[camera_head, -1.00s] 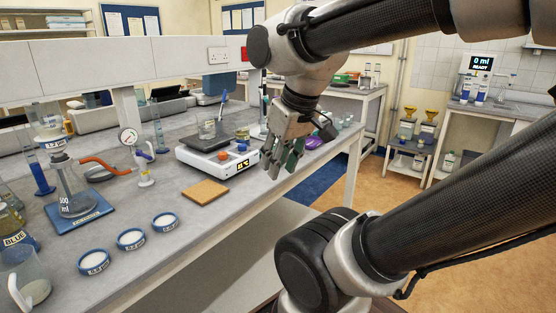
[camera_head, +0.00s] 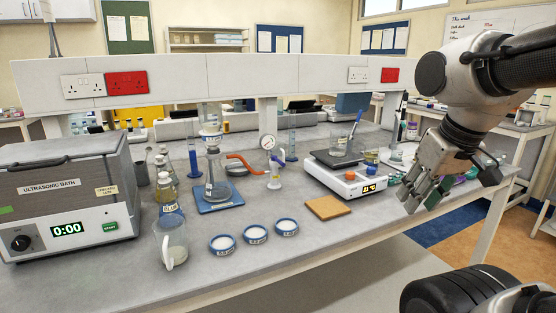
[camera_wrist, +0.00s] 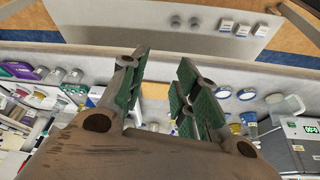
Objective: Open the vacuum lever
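A red hose (camera_head: 243,161) runs from the valve to a filter flask (camera_head: 216,180) on a blue base. My gripper (camera_head: 424,192) is at the right, near the bench's front edge, well apart from the valve. The wrist view shows its green-padded fingers (camera_wrist: 160,90) spread apart with nothing held between them. The lever cannot be made out there.
A cork mat (camera_head: 327,207) and several blue-rimmed dishes (camera_head: 255,234) lie in front. A jug (camera_head: 171,243) and an ultrasonic bath (camera_head: 68,195) are left. A raised shelf (camera_head: 290,75) spans behind.

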